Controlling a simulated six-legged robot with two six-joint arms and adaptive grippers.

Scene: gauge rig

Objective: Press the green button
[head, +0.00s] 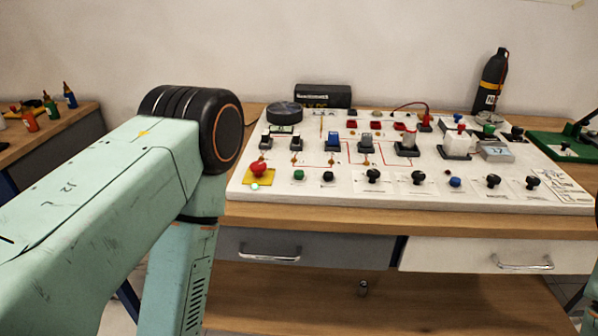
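A small green button (299,175) sits in the front row of the white panel (340,192), toward its left end. It is between a red mushroom button (258,168) on a yellow plate and a small black button (328,177). Nothing covers or touches the green button. My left arm fills the left of the head view, with its elbow left of the panel and its lower link going down out of the picture. Neither of my grippers shows. A sliver of what may be my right arm is at the right edge.
The panel lies on a wooden table (310,218) with drawers below. Several black knobs, a blue button (455,182), switches and a white block (458,140) stand on it. A black bottle (494,80) stands behind. A side table (70,117) with small bottles is at left.

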